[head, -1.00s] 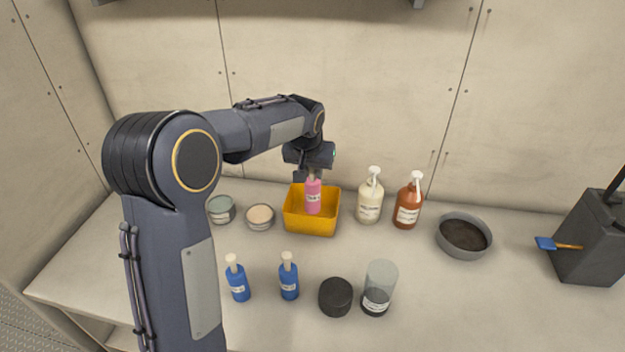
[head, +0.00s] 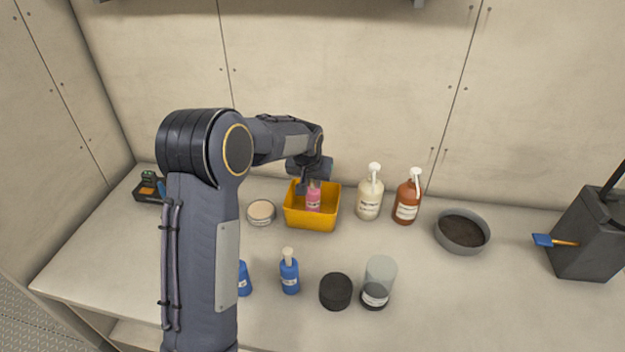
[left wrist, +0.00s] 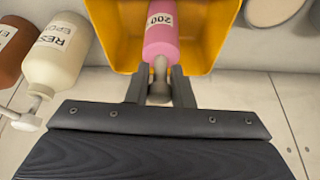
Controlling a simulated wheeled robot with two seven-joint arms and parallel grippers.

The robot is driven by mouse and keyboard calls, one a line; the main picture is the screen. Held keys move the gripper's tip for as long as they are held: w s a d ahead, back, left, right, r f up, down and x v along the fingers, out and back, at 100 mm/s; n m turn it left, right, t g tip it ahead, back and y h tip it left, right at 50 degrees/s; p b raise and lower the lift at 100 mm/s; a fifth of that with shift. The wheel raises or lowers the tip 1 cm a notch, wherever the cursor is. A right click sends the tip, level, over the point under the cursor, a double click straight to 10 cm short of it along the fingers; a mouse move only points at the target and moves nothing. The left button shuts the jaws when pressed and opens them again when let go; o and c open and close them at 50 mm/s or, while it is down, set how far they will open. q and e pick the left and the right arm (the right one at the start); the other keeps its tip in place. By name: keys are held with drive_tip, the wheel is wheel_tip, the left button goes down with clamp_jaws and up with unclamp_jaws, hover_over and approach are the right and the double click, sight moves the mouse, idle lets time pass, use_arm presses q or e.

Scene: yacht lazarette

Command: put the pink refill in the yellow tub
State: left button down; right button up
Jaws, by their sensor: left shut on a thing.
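The pink refill (head: 313,200) is a small pink bottle with a pale cap and a white label. It is inside the yellow tub (head: 311,220), below the tub's rim in the head view. My left gripper (head: 309,184) reaches down over the tub and is shut on the refill's cap. In the left wrist view the two fingers (left wrist: 160,88) are on either side of the cap, and the pink body (left wrist: 161,40) points into the yellow tub (left wrist: 212,45). Whether the refill touches the tub floor I cannot tell. My right gripper is not in view.
A cream pump bottle (head: 369,197) and a brown one (head: 407,200) stand right of the tub. A round tin (head: 261,213) is on its left. Blue bottles (head: 289,275), a black lid (head: 335,291) and a clear jar (head: 378,284) stand in front. A grey bowl (head: 442,235) is further right.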

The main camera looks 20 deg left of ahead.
use_arm(q)
drive_tip(key=c, duration=1.3)
unclamp_jaws()
drive_tip(key=shift+r, duration=0.15)
drive_tip(key=a+b+v, duration=0.1)
drive_tip(key=v, duration=1)
drive_tip(key=s+d+r+h, duration=0.1)
drive_tip(key=s+r+h, duration=0.1)
drive_tip(key=s, duration=0.8)
drive_tip(key=s+d+f+h, duration=0.1)
drive_tip(key=s+d, duration=0.1)
drive_tip(key=s, duration=0.6)
drive_tip(key=s+d+f, duration=0.2)
drive_tip(key=s+d, duration=0.1)
drive_tip(key=s, duration=0.4)
drive_tip(key=s+d+f+t+h, duration=0.1)
drive_tip(key=s+d+f, duration=0.1)
drive_tip(key=s, duration=0.6)
drive_tip(key=shift+s+d+h, duration=0.3)
drive_tip(key=shift+s+d, duration=0.05)
drive_tip(key=shift+d, duration=0.35)
